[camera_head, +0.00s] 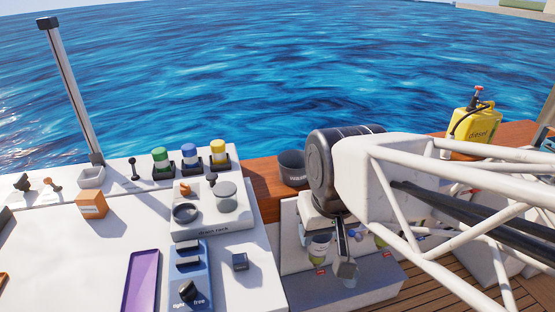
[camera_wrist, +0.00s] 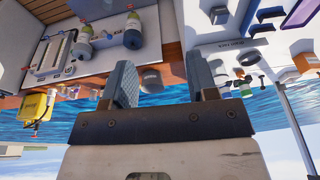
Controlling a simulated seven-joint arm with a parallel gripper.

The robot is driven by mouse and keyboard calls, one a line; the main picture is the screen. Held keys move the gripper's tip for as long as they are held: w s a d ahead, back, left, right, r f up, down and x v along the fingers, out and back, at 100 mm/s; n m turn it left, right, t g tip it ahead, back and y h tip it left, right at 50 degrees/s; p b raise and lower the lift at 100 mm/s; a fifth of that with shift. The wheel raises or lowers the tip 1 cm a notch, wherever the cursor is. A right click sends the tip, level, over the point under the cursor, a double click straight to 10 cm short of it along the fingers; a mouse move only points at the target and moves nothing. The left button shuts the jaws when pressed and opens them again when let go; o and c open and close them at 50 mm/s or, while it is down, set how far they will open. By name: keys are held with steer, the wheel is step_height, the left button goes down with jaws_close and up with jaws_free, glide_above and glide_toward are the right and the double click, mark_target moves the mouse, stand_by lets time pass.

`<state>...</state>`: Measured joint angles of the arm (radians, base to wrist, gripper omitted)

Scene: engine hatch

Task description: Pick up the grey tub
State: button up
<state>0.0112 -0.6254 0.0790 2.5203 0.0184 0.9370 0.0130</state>
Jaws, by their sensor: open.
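Several grey vessels show, and I cannot tell for sure which is the grey tub. A round grey tub (camera_head: 226,196) sits on the drain rack (camera_head: 205,232), beside a dark ring-like dish (camera_head: 185,213). A dark grey bucket (camera_head: 292,168) with white lettering stands on the wooden ledge behind my arm. My gripper (camera_head: 345,245) is right of the rack, over the bottle area, partly hidden by my wrist. In the wrist view my gripper (camera_wrist: 163,85) has its two fingers apart with nothing held between them.
Green, blue and yellow capped jars (camera_head: 189,156) line the counter's back edge. A blue box (camera_head: 189,275), a small dark cube (camera_head: 240,262), a purple tray (camera_head: 142,282) and an orange box (camera_head: 92,205) lie around. A tall post (camera_head: 72,95) rises at left. A yellow canister (camera_head: 472,128) stands at right.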

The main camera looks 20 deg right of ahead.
steer(key=w+a+f+m+t+y, duration=0.1)
steer(key=w+f+m+y, duration=0.15)
steer(key=w, duration=0.85)
steer(key=w+f+m+t+y, duration=0.15)
steer(key=w+m, duration=0.25)
steer(key=w, duration=0.7)
steer(key=w+a+f+m+t+y, duration=0.1)
steer(key=w+f+m+t+y, duration=0.15)
steer(key=w, duration=0.75)
steer(key=m+t+h, duration=0.3)
steer(key=m+t, duration=0.1)
steer(key=m, duration=0.9)
glide_toward(287, 169)
steer(key=w, duration=0.1)
steer(key=shift+a+f, duration=0.25)
steer(key=shift+f, duration=0.05)
steer(key=shift+w, duration=0.15)
steer(key=shift+x, duration=1.2)
steer(key=shift+w+f+n, duration=0.1)
steer(key=shift+f+n, duration=0.05)
steer(key=shift+n, duration=0.15)
